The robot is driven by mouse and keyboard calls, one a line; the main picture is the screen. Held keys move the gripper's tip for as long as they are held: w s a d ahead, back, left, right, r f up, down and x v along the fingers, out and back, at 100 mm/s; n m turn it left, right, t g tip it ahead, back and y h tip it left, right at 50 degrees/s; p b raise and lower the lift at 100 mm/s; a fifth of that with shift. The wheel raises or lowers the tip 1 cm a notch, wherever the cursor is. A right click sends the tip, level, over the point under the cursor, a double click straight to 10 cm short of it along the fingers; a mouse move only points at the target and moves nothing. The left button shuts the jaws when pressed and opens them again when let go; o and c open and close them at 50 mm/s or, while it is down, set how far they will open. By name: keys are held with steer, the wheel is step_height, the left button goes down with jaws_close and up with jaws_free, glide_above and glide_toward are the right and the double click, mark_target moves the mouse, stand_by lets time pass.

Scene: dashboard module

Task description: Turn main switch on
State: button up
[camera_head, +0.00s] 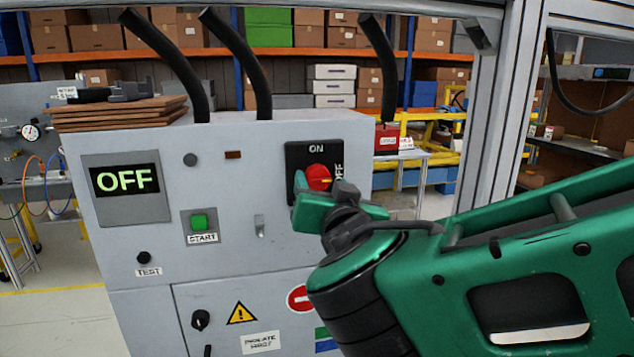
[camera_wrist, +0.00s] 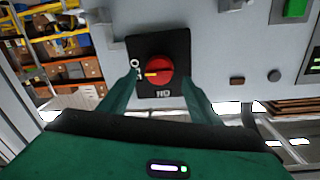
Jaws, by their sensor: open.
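The main switch is a red round knob (camera_head: 318,177) on a black plate (camera_head: 299,157) at the upper right of the grey cabinet. Its yellow mark points sideways towards the OFF lettering; ON is at the top of the plate. The display (camera_head: 124,179) reads OFF. My green gripper (camera_head: 322,196) is in front of the switch and hides the plate's lower part in the head view. In the wrist view, which is turned upside down, my gripper (camera_wrist: 160,82) is open, with one finger on each side of the red knob (camera_wrist: 160,71). I cannot tell whether the fingers touch it.
The cabinet front (camera_head: 225,262) also holds a green START button (camera_head: 199,222), a black TEST knob (camera_head: 144,257) and a small latch (camera_head: 260,226). Thick black cables rise from its top. A metal frame post (camera_head: 490,125) stands to the right, behind my arm.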

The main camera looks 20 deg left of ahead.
mark_target(319, 177)
steer(key=shift+x, duration=1.7)
steer(key=shift+d, duration=0.1)
